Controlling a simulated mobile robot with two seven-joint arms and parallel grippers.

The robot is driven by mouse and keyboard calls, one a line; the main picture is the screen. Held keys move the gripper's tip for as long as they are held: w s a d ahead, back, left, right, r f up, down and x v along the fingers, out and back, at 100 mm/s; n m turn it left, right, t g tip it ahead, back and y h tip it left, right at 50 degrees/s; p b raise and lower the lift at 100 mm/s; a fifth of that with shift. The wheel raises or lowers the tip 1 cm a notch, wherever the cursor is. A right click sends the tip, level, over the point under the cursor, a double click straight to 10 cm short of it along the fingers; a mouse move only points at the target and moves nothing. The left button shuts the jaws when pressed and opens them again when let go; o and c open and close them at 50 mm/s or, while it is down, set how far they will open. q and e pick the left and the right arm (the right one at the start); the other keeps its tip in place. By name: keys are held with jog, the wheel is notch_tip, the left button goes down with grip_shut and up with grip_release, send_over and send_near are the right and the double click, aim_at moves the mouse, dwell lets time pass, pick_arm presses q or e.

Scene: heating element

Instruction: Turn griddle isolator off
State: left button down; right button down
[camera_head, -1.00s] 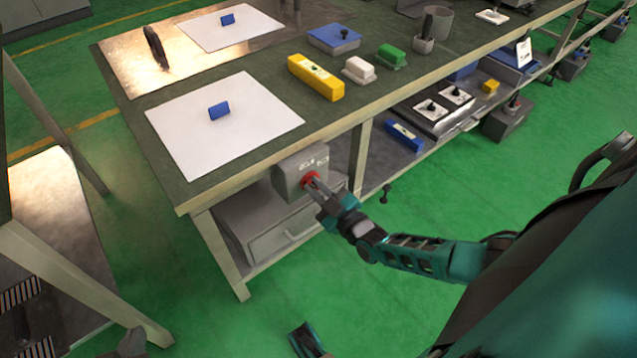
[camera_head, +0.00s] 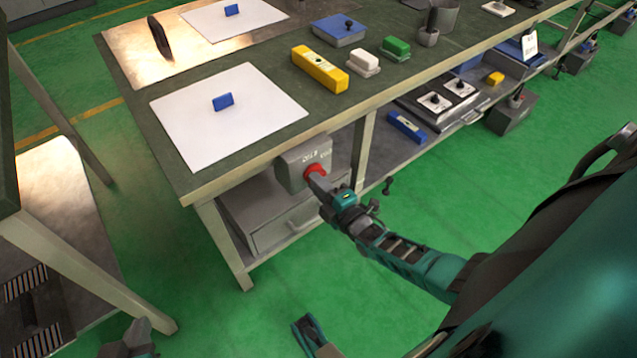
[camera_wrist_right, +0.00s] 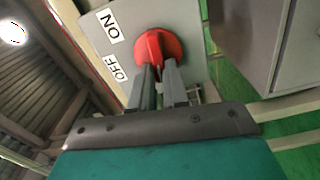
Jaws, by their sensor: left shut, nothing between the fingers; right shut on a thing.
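The griddle isolator is a grey box (camera_head: 292,168) mounted under the front edge of the workbench, with a red rotary knob (camera_head: 316,171) on its face. In the right wrist view, the red knob (camera_wrist_right: 158,48) is between my right fingertips, and the white ON label (camera_wrist_right: 112,22) and OFF label (camera_wrist_right: 117,69) lie to its left. My right gripper (camera_head: 319,180) is shut on the knob's raised grip. I cannot tell exactly which label the knob points to. My left gripper (camera_head: 138,332) is shut and empty at the bottom left, partly cut off, far from the isolator.
The workbench (camera_head: 250,165) holds a white board (camera_head: 190,135), a yellow block (camera_head: 320,70) and other items. A grey drawer unit (camera_head: 285,230) stands on the lower shelf behind my right gripper. Another table's leg (camera_head: 90,280) is at left. Green floor between is clear.

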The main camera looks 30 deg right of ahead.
jog(key=shift+f+n, duration=0.15)
jog(key=shift+n, duration=0.65)
pick_arm(q)
jog(key=shift+d, duration=0.1)
pick_arm(e)
jog(key=c, duration=1.1)
grip_release()
jog(key=shift+s, duration=0.1)
pick_arm(q)
jog(key=shift+s+a+r+p, duration=0.2)
jog(key=shift+a+r+p, duration=0.2)
jog(key=shift+r+p, duration=0.7)
pick_arm(e)
jog(key=shift+s+d+p, duration=0.1)
jog(key=shift+s+d, duration=0.05)
jog(key=shift+s, duration=2)
jog(key=shift+s+d+p, duration=0.1)
jog(key=shift+s+d, duration=0.05)
jog(key=shift+s, duration=1.95)
jog(key=shift+s+d+p, duration=0.1)
jog(key=shift+s+d, duration=0.05)
jog(key=shift+s, duration=2)
pick_arm(q)
jog(key=shift+f, duration=0.3)
